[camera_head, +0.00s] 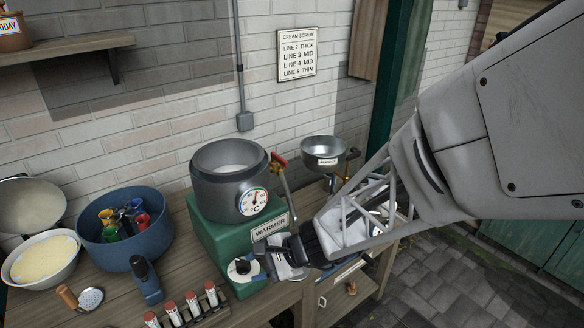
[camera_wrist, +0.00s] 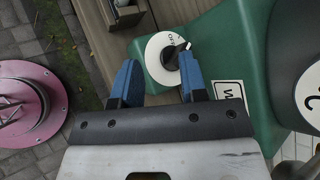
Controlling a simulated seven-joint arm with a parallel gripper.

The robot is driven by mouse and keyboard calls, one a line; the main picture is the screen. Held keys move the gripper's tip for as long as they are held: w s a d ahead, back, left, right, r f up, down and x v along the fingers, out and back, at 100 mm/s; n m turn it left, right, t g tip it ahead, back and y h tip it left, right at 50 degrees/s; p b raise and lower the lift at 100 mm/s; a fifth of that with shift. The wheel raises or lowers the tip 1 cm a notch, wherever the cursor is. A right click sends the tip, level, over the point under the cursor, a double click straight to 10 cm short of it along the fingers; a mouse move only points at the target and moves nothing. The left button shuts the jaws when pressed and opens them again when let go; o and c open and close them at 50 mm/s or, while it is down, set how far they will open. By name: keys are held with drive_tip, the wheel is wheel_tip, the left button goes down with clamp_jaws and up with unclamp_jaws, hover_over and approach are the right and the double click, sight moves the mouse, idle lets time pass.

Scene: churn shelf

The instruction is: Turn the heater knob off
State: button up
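The heater knob (camera_wrist: 168,57) is dark with a white pointer mark, on a white round dial plate (camera_wrist: 154,51) on the green warmer's front. In the head view the knob (camera_head: 243,266) sits low on the green warmer (camera_head: 215,240), below the WARMER label. My gripper (camera_wrist: 160,80) is open, with its two blue-padded fingers apart. The knob lies ahead of the gap between them, nearer the right finger in the wrist view; I cannot tell whether they touch. In the head view my gripper (camera_head: 275,258) is just right of the knob. The dial lettering is too small to read fully.
A grey pot with a temperature gauge (camera_head: 254,202) stands on the warmer. A small metal bowl (camera_head: 325,150) is behind my gripper. A blue tub (camera_head: 130,250), a blue-handled tool (camera_head: 146,280) and several red-capped vials (camera_head: 185,308) stand to the left on the wooden bench.

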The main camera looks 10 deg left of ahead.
sight(242, 261)
drive_tip(key=m+t, duration=0.1)
drive_tip(key=m, duration=0.2)
drive_tip(key=w+d+m+t+y, duration=0.1)
drive_tip(key=m, duration=0.3)
drive_tip(key=w+d+m+t+y, duration=0.1)
drive_tip(key=m, duration=0.3)
drive_tip(key=shift+f, duration=0.15)
drive_tip(key=shift+a, duration=0.1)
drive_tip(key=shift+x, duration=3.75)
clamp_jaws()
